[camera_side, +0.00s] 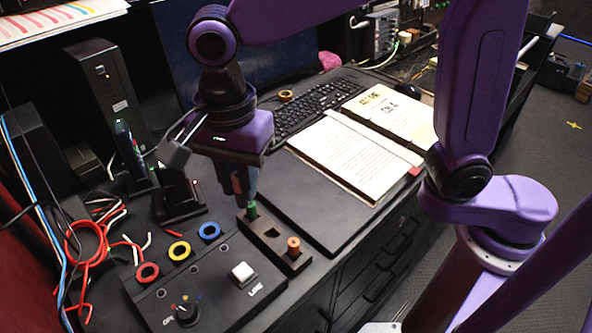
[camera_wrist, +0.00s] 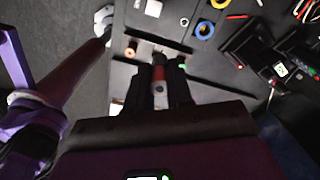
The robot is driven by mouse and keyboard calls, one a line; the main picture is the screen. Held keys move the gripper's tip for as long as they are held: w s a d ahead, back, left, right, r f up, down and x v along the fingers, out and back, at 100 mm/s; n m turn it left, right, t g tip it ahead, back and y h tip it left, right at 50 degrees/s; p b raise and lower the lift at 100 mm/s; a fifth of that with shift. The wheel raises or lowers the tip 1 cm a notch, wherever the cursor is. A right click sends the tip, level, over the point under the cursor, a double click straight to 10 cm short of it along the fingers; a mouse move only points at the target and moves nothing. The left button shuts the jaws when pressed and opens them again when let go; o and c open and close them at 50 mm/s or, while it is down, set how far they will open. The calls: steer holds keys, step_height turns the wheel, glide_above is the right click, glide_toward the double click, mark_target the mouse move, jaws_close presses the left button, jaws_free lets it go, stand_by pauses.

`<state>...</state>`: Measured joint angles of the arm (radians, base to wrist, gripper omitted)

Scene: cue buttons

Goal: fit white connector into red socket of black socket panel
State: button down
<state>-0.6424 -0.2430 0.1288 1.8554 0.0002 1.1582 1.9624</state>
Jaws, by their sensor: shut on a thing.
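The black socket panel (camera_side: 215,280) has red (camera_side: 147,272), yellow (camera_side: 179,250) and blue (camera_side: 209,230) ring sockets along its back edge. My gripper (camera_side: 245,200) is above the dark connector holder (camera_side: 270,240), right of the panel. In the wrist view my gripper (camera_wrist: 159,75) is shut on a connector (camera_wrist: 158,88) with a pale part and a reddish part. I take it for the white connector; the side view mostly hides it. A green connector (camera_side: 251,211) is at the holder's far end, close below the fingers. An orange connector (camera_side: 293,245) stands at its near end, with an open hole between.
The panel also carries a white button (camera_side: 242,273) and a black knob (camera_side: 186,313). Red cables (camera_side: 88,235) lie left of the panel. Dark upright devices (camera_side: 178,195) stand behind it. A flat black pad (camera_side: 320,205) and an open booklet (camera_side: 355,155) lie to the right.

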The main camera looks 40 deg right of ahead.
steer(key=shift+w+a+f+n, duration=0.55)
steer(key=shift+w+a+f, duration=1.15)
steer(key=shift+a, duration=1)
steer(key=shift+w+a+f+n, duration=0.6)
steer(key=shift+w+a+f, duration=0.65)
steer(key=shift+a+f, duration=1.15)
steer(key=shift+w+a+f+n, duration=0.55)
steer(key=shift+w+a+f, duration=1)
steer(key=shift+a, duration=1.4)
steer(key=shift+s+f, duration=0.1)
steer(key=shift+f, duration=1.6)
steer(key=c, duration=0.8)
jaws_free()
